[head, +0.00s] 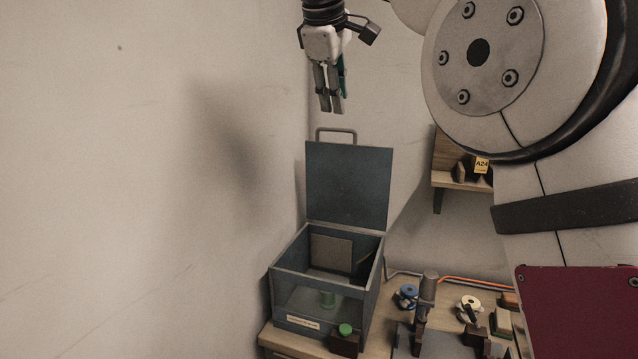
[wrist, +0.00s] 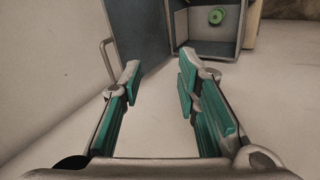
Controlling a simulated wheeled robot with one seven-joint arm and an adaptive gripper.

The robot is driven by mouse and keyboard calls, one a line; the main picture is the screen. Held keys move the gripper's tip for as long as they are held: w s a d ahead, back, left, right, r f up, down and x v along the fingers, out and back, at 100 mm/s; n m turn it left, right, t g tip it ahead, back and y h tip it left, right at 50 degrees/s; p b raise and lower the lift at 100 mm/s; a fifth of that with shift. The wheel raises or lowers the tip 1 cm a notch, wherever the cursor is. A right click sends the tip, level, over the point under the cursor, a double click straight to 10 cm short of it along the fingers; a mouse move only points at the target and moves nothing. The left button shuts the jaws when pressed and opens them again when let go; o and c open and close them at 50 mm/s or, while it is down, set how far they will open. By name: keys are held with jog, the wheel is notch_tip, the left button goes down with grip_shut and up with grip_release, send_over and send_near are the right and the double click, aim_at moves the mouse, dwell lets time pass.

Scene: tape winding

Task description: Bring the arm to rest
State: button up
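My gripper (head: 332,103) hangs with its fingers down, high above the bench and above the raised lid of a dark box. In the wrist view my gripper (wrist: 160,95) has its two green-padded fingers spread apart with nothing between them. The arm's large pale links fill the right of the head view.
The dark box (head: 288,281) with a clear front stands on the bench, its lid (head: 347,185) raised. A green round thing (wrist: 216,16) is inside. A blue spool (head: 407,294) and a white spool (head: 470,304) lie right. A wall shelf (head: 449,181) is behind.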

jog(key=s+d+f+m, duration=0.25)
jog(key=s+d, duration=0.35)
jog(key=s, duration=0.3)
jog(key=s+d+f+m, duration=0.25)
jog(key=s+d, duration=0.25)
jog(key=s, duration=0.3)
jog(key=s+d+f+m+y, duration=0.1)
jog(key=s+d+f+m, duration=0.1)
jog(key=s+f, duration=0.7)
jog(key=s+d+f+m+g+y, duration=0.1)
jog(key=s+d+f+m, duration=0.2)
jog(key=s+f, duration=0.6)
jog(key=s+m, duration=0.2)
jog(key=shift+s+f, duration=0.25)
jog(key=shift+s, duration=0.05)
